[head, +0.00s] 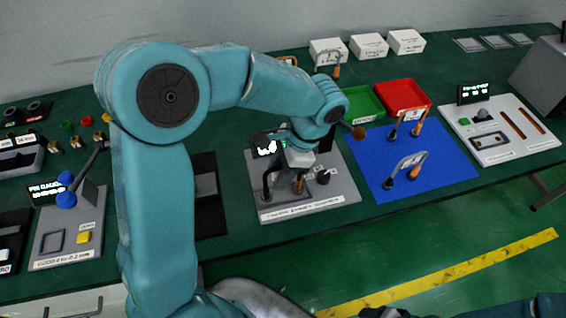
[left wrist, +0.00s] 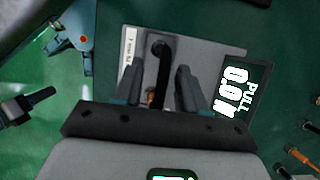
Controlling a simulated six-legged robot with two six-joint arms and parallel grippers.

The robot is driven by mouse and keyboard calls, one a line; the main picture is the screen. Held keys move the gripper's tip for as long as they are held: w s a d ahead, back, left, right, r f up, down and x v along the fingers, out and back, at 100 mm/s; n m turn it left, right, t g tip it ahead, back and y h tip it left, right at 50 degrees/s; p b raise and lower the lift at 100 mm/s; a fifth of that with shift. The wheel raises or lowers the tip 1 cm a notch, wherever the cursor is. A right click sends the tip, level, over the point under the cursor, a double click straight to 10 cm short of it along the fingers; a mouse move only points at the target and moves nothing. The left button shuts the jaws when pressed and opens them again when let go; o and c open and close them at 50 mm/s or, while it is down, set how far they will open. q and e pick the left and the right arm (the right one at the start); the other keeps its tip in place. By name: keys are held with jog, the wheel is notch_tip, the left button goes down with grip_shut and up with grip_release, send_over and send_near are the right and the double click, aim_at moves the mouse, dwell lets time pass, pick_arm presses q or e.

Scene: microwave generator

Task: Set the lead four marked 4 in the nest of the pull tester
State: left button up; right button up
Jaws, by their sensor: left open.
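The pull tester (head: 325,196) is a grey plate at the bench's middle; it also shows in the left wrist view (left wrist: 208,58), beside its display (left wrist: 238,90) reading PULL 0.0 N. A dark lead (head: 268,184) with a copper-coloured end (head: 298,187) stands on the tester, partly behind my gripper. In the left wrist view the lead (left wrist: 161,72) rises between my fingers. I cannot read its number, nor tell if it is seated in the nest. My left gripper (head: 288,176) is low over the tester, open, its fingers (left wrist: 159,88) on either side of the lead.
A blue mat (head: 455,168) at the right holds two tagged leads. Behind it are a green tray (head: 364,103) and a red tray (head: 405,95). White boxes (head: 368,46) stand at the back, another lead by the leftmost. A white panel (head: 505,140) is further right.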

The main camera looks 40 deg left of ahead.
pick_arm(q)
jog(key=v, duration=1.2)
jog(key=shift+s+r, duration=0.1)
jog(key=shift+s, duration=0.15)
